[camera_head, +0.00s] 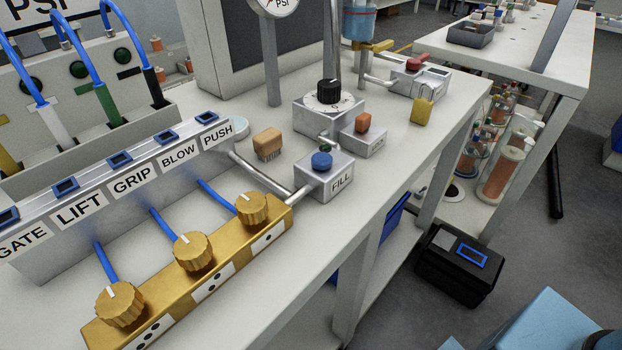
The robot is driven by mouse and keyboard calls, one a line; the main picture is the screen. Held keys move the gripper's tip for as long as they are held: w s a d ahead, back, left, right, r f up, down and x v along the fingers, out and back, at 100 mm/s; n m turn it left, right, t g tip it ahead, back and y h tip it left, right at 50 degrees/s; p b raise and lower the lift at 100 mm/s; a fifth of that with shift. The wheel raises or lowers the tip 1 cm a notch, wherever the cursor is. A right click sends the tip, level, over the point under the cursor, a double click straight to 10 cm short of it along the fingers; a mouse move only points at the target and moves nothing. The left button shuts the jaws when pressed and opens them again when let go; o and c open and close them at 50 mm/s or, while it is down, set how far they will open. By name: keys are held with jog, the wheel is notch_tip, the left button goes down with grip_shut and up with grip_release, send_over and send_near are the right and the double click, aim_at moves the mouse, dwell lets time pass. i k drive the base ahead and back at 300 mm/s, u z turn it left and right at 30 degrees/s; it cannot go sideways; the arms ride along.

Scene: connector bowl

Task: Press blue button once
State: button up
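The blue button (321,161) is a round blue cap on top of a small silver box labelled FILL (325,183). The box stands near the right edge of the white table, and nothing covers the button from above. A metal pipe (262,178) meets the box on its left side. My gripper is not in view, so I cannot see whether it is open or shut.
An orange button (362,122) on a silver box and a black dial (327,92) stand just behind. A brass block with gold knobs (192,251) lies in front, left. A tan block (267,143) and yellow padlock (422,109) are nearby. The tabletop right of the brass block is clear.

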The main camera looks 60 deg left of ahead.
aim_at(321, 161)
jog(key=u, duration=2.2)
jog(key=k, duration=0.25)
jog(key=u, duration=0.8)
